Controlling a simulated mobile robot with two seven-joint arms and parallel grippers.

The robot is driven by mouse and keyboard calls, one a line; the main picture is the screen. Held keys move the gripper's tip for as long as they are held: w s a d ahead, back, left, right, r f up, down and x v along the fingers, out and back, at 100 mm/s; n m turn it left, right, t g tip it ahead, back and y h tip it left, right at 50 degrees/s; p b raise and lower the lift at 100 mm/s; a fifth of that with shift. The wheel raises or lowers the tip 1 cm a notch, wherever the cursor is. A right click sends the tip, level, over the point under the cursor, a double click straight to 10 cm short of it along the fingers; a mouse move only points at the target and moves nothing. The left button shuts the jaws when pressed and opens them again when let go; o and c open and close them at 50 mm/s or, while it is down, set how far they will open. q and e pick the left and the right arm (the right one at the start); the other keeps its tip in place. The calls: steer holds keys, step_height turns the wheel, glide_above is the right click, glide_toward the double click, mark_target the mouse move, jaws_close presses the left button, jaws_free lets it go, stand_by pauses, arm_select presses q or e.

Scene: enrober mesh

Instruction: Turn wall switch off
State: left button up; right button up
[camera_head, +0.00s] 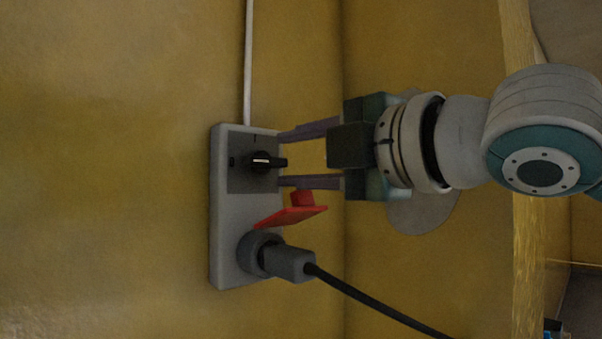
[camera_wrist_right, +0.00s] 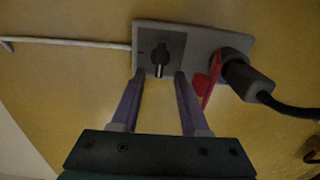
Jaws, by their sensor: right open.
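The wall switch is a grey box (camera_head: 222,205) on the yellow wall. Its black rotary knob (camera_head: 264,161) sits on a dark square plate (camera_head: 240,178), and the knob also shows in the right wrist view (camera_wrist_right: 160,57). My right gripper (camera_head: 280,157) comes in from the right and is open. Its two purple fingers reach toward the switch, one above and one below the knob, with the knob between their tips in the head view. In the right wrist view the fingertips (camera_wrist_right: 159,75) are on either side of the knob, with gaps. I cannot tell whether they touch the plate. My left gripper is not in view.
A red tilted flap (camera_head: 292,214) sticks out just below the lower finger. Under it a grey plug (camera_head: 288,262) sits in the box's socket, with a black cable (camera_head: 365,298) running to the lower right. A white conduit (camera_head: 248,60) runs up from the box.

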steer(key=b+v, duration=0.2)
steer(key=v, duration=0.3)
stand_by(0.4)
